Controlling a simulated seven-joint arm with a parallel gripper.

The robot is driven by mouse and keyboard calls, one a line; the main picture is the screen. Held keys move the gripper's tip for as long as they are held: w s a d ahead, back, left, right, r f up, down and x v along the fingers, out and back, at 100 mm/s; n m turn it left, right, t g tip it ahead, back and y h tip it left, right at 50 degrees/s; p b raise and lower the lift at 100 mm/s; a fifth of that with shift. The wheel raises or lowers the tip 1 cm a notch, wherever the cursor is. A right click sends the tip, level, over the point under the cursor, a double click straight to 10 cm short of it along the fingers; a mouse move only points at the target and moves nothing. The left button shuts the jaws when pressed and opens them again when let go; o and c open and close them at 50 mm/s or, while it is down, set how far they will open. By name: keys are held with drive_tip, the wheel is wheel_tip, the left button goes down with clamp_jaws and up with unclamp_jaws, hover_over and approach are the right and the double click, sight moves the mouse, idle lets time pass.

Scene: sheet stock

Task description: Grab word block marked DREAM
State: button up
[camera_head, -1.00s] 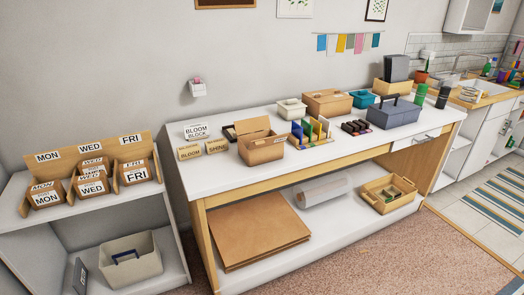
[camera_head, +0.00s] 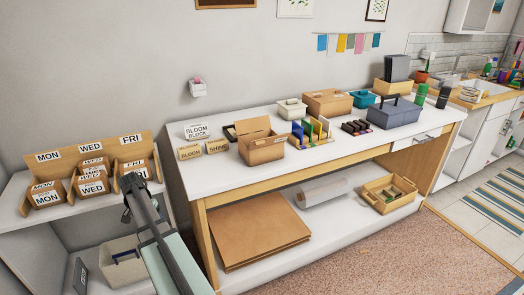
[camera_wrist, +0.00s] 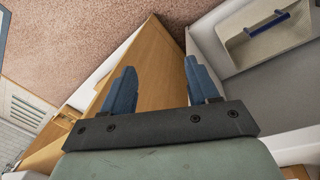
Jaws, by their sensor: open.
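No block that I can read as DREAM shows in either view. Two wooden word blocks stand near the left end of the white worktable: one reads BLOOM (camera_head: 190,153), the other seems to read SHINE (camera_head: 217,147). A white sign reading BLOOM BLOCK (camera_head: 196,131) stands behind them. An open cardboard box (camera_head: 262,147) is to their right; its label is too small to read. My gripper (camera_head: 130,196) is in front of the left shelf, left of the worktable and away from the blocks. In the wrist view its two blue fingers (camera_wrist: 160,84) are apart with nothing between them.
The left shelf holds a wooden rack (camera_head: 88,148) with MON, WED and FRI boxes; a pale bin (camera_head: 127,270) sits below. The worktable (camera_head: 215,183) carries a slotted organiser, several boxes and a grey toolbox (camera_head: 394,113). Its front left top is clear.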

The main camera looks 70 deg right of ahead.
drive_tip(key=s+d+r+m+h, duration=0.1)
drive_tip(key=d+r+m, duration=0.1)
drive_tip(key=d+r, duration=0.55)
drive_tip(key=s+d+r+m, duration=0.2)
drive_tip(key=d+r, duration=0.5)
drive_tip(key=r, duration=0.2)
drive_tip(key=s+d+r+m+g+h, duration=0.1)
drive_tip(key=s+d+r+m, duration=0.3)
drive_tip(key=s+d+r, duration=0.5)
drive_tip(key=s+d+r+m+g+h, duration=0.15)
drive_tip(key=s+d+r+m, duration=0.3)
drive_tip(key=s+d, duration=0.75)
drive_tip(key=shift+n, duration=0.25)
drive_tip(key=x, duration=0.4)
drive_tip(key=s+x, duration=0.1)
drive_tip(key=x, duration=0.2)
drive_tip(key=shift+s+a, duration=0.1)
drive_tip(key=shift+a, duration=0.25)
drive_tip(key=shift+s+x, duration=0.2)
drive_tip(key=shift+x, duration=2.4)
drive_tip(key=shift+d+f, duration=0.1)
drive_tip(key=c, duration=0.8)
